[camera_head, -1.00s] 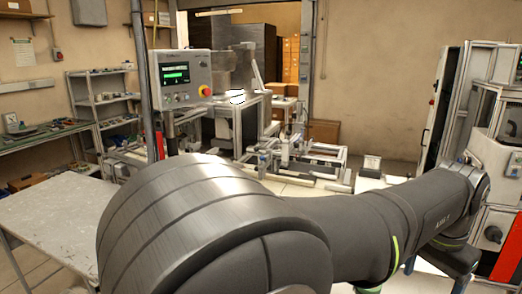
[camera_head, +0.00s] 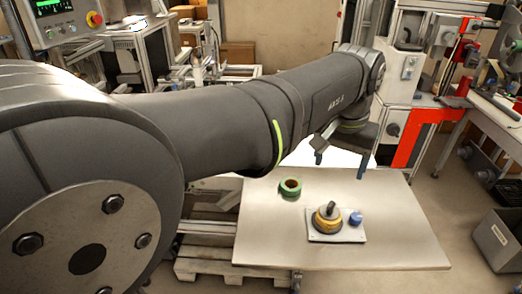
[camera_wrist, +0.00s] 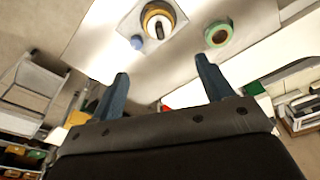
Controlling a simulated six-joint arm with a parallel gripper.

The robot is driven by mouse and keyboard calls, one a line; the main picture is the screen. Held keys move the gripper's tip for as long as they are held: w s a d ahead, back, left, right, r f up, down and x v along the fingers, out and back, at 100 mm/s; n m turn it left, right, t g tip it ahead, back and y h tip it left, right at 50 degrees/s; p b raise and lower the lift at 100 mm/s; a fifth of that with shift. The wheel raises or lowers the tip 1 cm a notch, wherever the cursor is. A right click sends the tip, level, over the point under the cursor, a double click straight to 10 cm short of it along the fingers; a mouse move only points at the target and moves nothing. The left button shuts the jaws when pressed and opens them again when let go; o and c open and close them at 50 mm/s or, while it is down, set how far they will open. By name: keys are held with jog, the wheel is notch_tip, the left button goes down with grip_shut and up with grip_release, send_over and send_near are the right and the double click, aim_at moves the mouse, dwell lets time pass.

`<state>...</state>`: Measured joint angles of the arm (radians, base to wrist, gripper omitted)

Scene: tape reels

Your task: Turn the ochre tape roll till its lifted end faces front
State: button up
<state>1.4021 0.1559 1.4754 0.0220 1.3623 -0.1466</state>
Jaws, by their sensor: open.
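The ochre tape roll (camera_head: 319,222) lies on a pale plate (camera_head: 350,237) on the table, with a dark upright piece at its middle. Its lifted end cannot be made out. In the wrist view the roll (camera_wrist: 147,14) is at the top edge, on the plate (camera_wrist: 129,22). My gripper (camera_head: 340,162) is open and empty in the head view, above the table's far edge, behind and apart from the roll. In the wrist view its two fingers (camera_wrist: 162,66) stand wide apart, with only table and floor between them.
A blue knob-like piece (camera_head: 355,219) sits at the plate's right side. A green tape roll (camera_head: 284,190) lies on the table (camera_head: 400,250) to the back left. The table's front and right are clear. A grey bin (camera_head: 498,240) stands at the far right.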

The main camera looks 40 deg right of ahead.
aim_at(332, 204)
jog(key=f, duration=0.5)
jog(key=d+f, duration=0.1)
jog(key=f, duration=0.4)
jog(key=d+f, duration=0.1)
jog(key=f, duration=0.5)
jog(key=shift+w+d, duration=0.15)
jog(key=shift+w, duration=0.2)
jog(key=c, duration=1.1)
jog(key=n, duration=0.5)
jog(key=shift+t, duration=0.3)
jog(key=shift+c, duration=0.2)
jog(key=o, duration=1.2)
jog(key=shift+c, duration=0.2)
jog(key=shift+r, duration=0.1)
